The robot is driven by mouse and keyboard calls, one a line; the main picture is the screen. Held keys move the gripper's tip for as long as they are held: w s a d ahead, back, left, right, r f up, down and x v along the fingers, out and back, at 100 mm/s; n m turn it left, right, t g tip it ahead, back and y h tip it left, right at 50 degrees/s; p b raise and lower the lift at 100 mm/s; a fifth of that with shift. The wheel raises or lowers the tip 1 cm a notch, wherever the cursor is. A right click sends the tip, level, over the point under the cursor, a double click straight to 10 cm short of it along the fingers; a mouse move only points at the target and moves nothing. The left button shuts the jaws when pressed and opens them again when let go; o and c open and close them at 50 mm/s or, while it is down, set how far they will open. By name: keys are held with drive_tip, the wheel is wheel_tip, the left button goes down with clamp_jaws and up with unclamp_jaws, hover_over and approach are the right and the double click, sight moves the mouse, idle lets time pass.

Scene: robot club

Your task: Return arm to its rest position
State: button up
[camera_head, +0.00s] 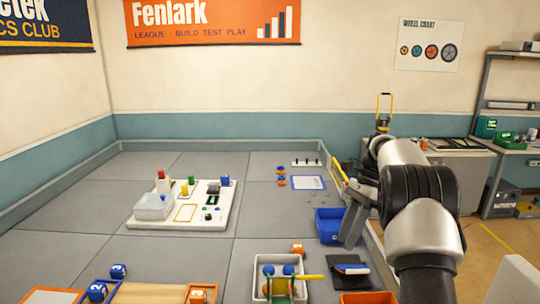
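My arm reaches in from the lower right, with its white and black links bent near the right edge of the play field. My gripper (352,226) is beside the blue bin (326,224) and partly in front of it, a little above the field's right border. One grey finger shows clearly; the other is hidden or merged with it, so I cannot tell how far the fingers are apart. No held thing can be made out.
A white board (219,217) with coloured blocks stands on the grey tiled field. A cabinet (455,160) and shelves stand at right.

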drive_tip(key=s+a+r+n+t+h, duration=0.1)
drive_tip(key=s+a+r+n+t, duration=0.1)
drive_tip(key=s+r+n, duration=0.35)
drive_tip(key=s+a+r+n+t+h, duration=0.1)
drive_tip(key=s+a+r+n+t, duration=0.15)
drive_tip(key=s+r, duration=0.55)
drive_tip(key=s+a+f+n+t+h+p, duration=0.1)
drive_tip(key=s+n+t, duration=0.3)
drive_tip(key=s+n, duration=0.5)
drive_tip(key=s+a+h, duration=0.1)
drive_tip(key=s, duration=0.8)
drive_tip(key=shift+s+a+f, duration=0.15)
drive_tip(key=shift+a+f, duration=0.05)
drive_tip(key=shift+a, duration=0.05)
